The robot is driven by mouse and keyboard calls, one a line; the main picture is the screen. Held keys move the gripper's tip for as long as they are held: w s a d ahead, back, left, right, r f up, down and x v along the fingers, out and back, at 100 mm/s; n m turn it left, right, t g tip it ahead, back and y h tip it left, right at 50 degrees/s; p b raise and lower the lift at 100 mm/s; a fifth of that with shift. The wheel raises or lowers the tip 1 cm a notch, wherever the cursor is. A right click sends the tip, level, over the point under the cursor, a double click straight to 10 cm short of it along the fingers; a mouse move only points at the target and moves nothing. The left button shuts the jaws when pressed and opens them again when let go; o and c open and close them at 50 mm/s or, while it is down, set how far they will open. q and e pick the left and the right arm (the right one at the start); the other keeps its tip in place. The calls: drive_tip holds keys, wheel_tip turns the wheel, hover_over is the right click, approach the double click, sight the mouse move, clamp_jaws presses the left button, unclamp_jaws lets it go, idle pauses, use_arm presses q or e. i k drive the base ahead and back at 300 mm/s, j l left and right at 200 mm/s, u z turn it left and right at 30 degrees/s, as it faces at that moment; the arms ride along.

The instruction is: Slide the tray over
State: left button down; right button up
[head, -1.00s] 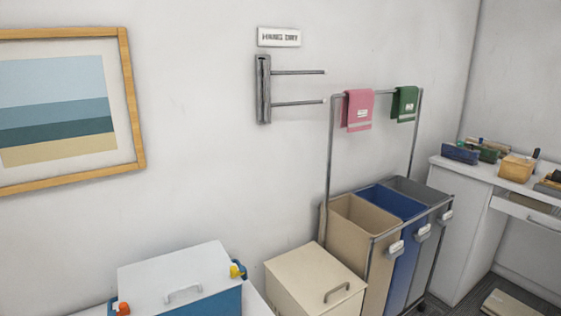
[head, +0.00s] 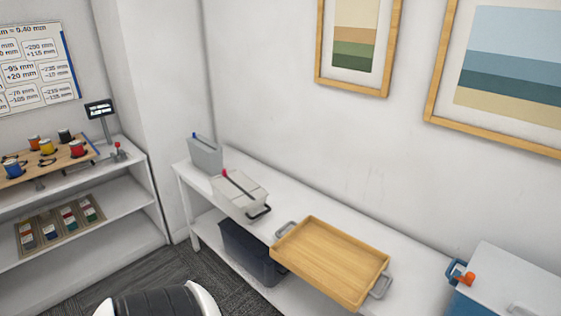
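A wooden tray (head: 330,262) with a raised rim and a grey handle at each end lies on a long white table (head: 405,247) in the head view. Its near edge reaches to the table's front edge and seems to stick out past it. The tray looks empty. Neither of my grippers is in view.
Left of the tray are a light grey box with a dark handle (head: 238,193) and a grey bin (head: 204,155). A blue and white cooler (head: 497,280) stands at the right. A dark crate (head: 250,252) sits below. Shelves (head: 125,204) stand at the left, with carpet in front.

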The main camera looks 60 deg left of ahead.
sight(345, 268)
drive_tip(key=u, duration=1.4)
